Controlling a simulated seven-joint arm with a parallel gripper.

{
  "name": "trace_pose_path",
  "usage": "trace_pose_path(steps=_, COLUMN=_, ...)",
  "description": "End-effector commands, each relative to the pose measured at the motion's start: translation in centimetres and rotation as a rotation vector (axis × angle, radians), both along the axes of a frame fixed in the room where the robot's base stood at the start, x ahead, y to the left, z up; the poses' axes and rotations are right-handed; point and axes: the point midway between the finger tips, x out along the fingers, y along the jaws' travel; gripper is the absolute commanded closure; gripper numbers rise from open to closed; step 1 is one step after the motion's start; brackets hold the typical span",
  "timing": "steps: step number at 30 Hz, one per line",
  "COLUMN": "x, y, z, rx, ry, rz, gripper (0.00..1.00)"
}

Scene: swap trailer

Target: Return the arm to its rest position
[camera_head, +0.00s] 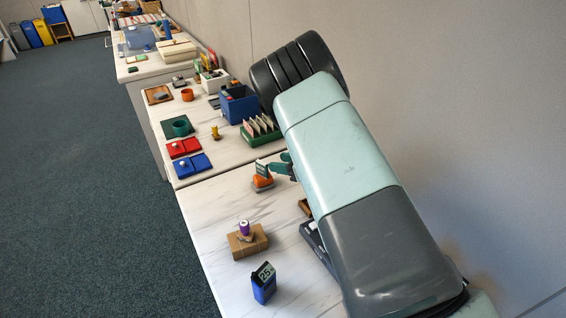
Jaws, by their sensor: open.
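My arm (340,160) fills the right of the picture. It rises from the lower right over the near table to a black ribbed joint (297,68) at its upper end. What looks like my gripper (282,166), a small teal part, shows at the arm's left edge, open. It is beside an orange stand (262,183) with a dark card in it; I cannot tell whether they touch. The rest of the gripper is hidden behind the arm.
The near table (205,222) holds a cardboard block (248,241) with a purple-topped spool (244,228) and a blue stand (263,288) marked 25. Behind are red (184,147) and blue (192,165) trays, a green card box (260,131) and a blue bin (238,105). A wall (470,110) stands at right.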

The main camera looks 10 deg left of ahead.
Motion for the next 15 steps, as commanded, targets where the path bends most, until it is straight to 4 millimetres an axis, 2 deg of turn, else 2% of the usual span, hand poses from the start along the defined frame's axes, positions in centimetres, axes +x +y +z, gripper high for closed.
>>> trace_pose_path(steps=12, x=0.0, y=0.0, z=0.0, rx=0.000, ry=0.001, rz=-0.001, gripper=0.54)
trace_pose_path(steps=15, x=0.6, y=-0.1, z=1.0, rx=0.013, ry=0.009, rz=-0.030, gripper=0.54)
